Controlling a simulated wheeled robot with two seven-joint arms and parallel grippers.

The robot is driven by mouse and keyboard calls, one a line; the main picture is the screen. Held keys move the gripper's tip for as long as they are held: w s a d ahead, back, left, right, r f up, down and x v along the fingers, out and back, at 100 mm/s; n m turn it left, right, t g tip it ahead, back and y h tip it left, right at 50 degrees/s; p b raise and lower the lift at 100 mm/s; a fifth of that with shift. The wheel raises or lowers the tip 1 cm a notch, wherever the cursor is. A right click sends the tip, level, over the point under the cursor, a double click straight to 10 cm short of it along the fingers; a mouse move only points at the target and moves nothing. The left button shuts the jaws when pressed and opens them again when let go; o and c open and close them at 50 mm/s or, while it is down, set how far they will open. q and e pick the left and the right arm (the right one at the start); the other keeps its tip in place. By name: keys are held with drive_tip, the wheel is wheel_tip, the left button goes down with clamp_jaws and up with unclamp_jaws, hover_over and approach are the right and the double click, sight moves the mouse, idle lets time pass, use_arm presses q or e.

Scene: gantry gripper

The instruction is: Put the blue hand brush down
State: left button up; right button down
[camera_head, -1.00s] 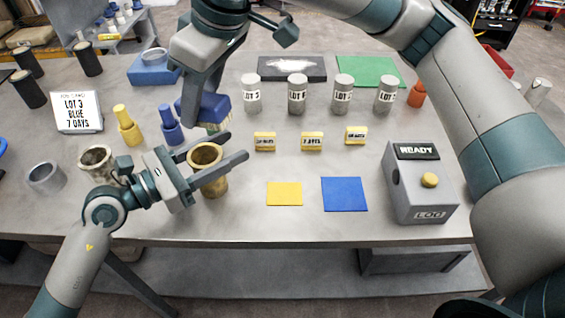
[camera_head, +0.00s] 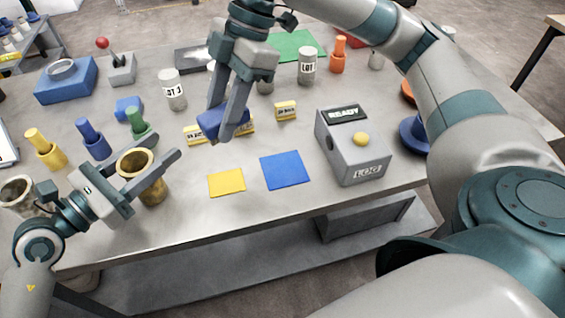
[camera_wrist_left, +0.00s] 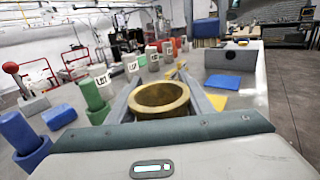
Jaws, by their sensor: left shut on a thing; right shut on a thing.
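The blue hand brush (camera_head: 209,123) is between the fingers of my right gripper (camera_head: 223,122), which is shut on it. They are in front of the small yellow labels, and the fingers hide part of the brush. In the left wrist view the brush (camera_wrist_left: 206,28) shows blue on top with a pale underside, and looks raised off the table. My left gripper (camera_head: 154,147) is shut around a brass cup (camera_head: 151,190) near the table's front edge. The cup also shows in the left wrist view (camera_wrist_left: 160,97).
A yellow mat (camera_head: 226,183) and a blue mat (camera_head: 286,171) lie bare on the table. A grey READY box (camera_head: 352,150) stands to their right. Grey lot canisters (camera_head: 173,92) stand behind. Yellow, blue and green bottles (camera_head: 139,124) stand left of the brush.

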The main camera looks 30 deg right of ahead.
drive_tip(key=s+d+f+n+g, duration=0.2)
drive_tip(key=s+d+n, duration=0.3)
drive_tip(key=d, duration=0.3)
drive_tip(key=shift+s+d+g, duration=0.25)
drive_tip(key=shift+s+g, duration=0.05)
drive_tip(key=shift+s, duration=0.15)
drive_tip(key=shift+f, duration=0.15)
drive_tip(key=shift+f, duration=3.05)
drive_tip(key=shift+f, duration=1.85)
drive_tip(key=shift+f, duration=0.15)
drive_tip(key=c, duration=1.2)
unclamp_jaws()
